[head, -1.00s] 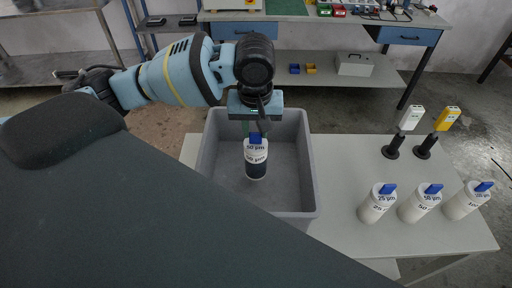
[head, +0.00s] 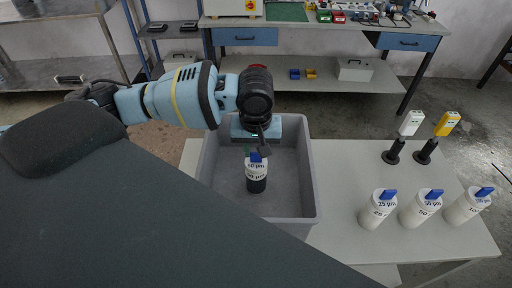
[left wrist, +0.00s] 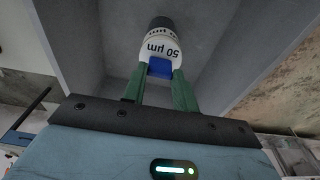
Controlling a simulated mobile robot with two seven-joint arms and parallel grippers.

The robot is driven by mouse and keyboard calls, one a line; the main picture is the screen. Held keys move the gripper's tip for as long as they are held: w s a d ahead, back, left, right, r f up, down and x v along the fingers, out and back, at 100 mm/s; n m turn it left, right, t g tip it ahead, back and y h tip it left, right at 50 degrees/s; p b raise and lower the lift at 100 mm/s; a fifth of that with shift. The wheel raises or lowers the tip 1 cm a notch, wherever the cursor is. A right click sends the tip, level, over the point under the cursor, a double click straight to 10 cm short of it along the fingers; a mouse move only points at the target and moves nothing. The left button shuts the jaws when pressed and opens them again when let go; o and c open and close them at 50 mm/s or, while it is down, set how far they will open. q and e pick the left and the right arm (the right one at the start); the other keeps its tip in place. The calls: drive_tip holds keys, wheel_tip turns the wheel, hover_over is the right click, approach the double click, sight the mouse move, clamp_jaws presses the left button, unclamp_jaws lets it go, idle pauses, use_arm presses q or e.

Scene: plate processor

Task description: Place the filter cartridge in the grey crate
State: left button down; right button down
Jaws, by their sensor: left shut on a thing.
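The filter cartridge (head: 256,178) has a white top, a dark lower part and a blue tab. In the left wrist view the filter cartridge (left wrist: 161,45) shows "50 µm". My left gripper (head: 258,153) is above it; in the left wrist view its green fingers (left wrist: 160,78) are shut on the blue tab. The cartridge hangs upright inside the grey crate (head: 308,178), apart from the side walls. I cannot tell whether its base touches the crate floor. My right gripper is not in view.
The crate stands on a light table (head: 345,225). To its right are three white cartridges with blue tabs, labelled 25 µm (head: 378,208), 50 µm (head: 420,208) and one partly legible (head: 467,206). Two black stands hold a white device (head: 411,122) and a yellow device (head: 447,123).

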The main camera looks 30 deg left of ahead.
use_arm(q)
drive_tip(key=c, duration=1.1)
unclamp_jaws()
wheel_tip(320, 180, up, 12)
drive_tip(key=s, duration=0.1)
drive_tip(key=shift+s+d, duration=0.15)
drive_tip(key=shift+d, duration=0.25)
